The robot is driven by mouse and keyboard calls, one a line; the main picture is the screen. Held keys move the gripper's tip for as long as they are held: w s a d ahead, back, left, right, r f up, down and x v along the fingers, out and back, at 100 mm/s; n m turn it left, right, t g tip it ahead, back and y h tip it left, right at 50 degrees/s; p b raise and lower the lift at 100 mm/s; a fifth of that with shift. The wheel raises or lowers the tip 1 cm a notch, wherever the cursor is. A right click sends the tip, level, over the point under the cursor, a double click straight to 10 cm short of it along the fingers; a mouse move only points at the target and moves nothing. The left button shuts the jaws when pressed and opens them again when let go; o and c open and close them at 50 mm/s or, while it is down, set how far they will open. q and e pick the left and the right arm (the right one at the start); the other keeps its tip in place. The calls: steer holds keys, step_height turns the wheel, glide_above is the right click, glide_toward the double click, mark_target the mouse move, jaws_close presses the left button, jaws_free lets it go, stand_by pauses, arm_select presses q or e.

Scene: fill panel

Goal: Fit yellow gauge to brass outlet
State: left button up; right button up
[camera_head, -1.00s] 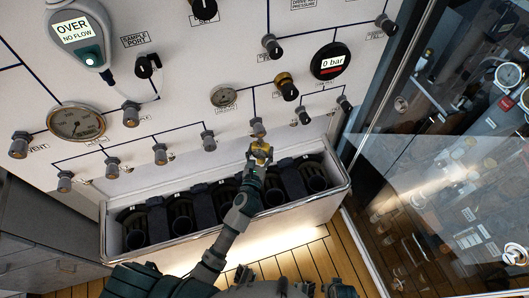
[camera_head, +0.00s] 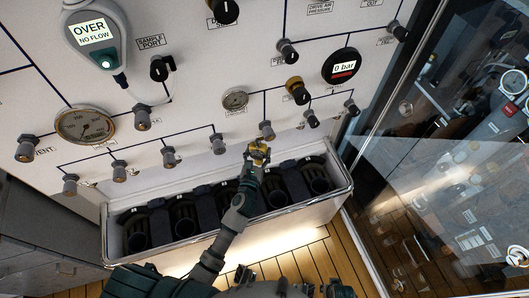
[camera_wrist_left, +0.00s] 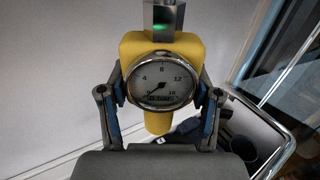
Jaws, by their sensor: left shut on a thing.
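The yellow gauge (camera_head: 257,152) is held in my left gripper (camera_head: 254,160), just below the panel's lower row of fittings. In the left wrist view, the yellow gauge (camera_wrist_left: 160,80) has a round white dial facing the camera, and the fingers (camera_wrist_left: 160,106) are shut on its two sides. A metal outlet fitting (camera_head: 266,131) is just above the gauge. In the wrist view a grey metal fitting (camera_wrist_left: 163,18) with a green light stands right above the gauge's top; I cannot tell whether they touch. I cannot make out which fitting is brass.
A white trough (camera_head: 300,214) with several dark cup-like holders lies below the panel. More fittings (camera_head: 169,156) stand in a row to the left. A brass-coloured knob (camera_head: 297,90) and a 0 bar display (camera_head: 343,66) are above right. A glass pane closes off the right.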

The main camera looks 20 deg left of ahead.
arm_select(q)
steer(key=shift+a, duration=0.75)
steer(key=shift+d+r+p, duration=0.25)
steer(key=shift+d+p, duration=0.05)
steer(key=shift+d, duration=0.85)
steer(key=shift+a+f, duration=0.15)
steer(key=shift+a, duration=0.65)
steer(key=shift+a+f, duration=0.1)
steer(key=shift+a, duration=0.7)
steer(key=shift+d+r, duration=0.2)
steer(key=shift+d, duration=1.7)
steer(key=shift+a+f, duration=0.15)
steer(key=shift+a, duration=0.4)
steer(key=shift+d, duration=1.35)
steer(key=shift+a, duration=0.85)
arm_select(e)
steer(key=shift+w+d+r, duration=0.15)
steer(key=shift+r, duration=0.4)
arm_select(q)
steer(key=shift+d, duration=0.1)
arm_select(e)
steer(key=shift+d, duration=0.1)
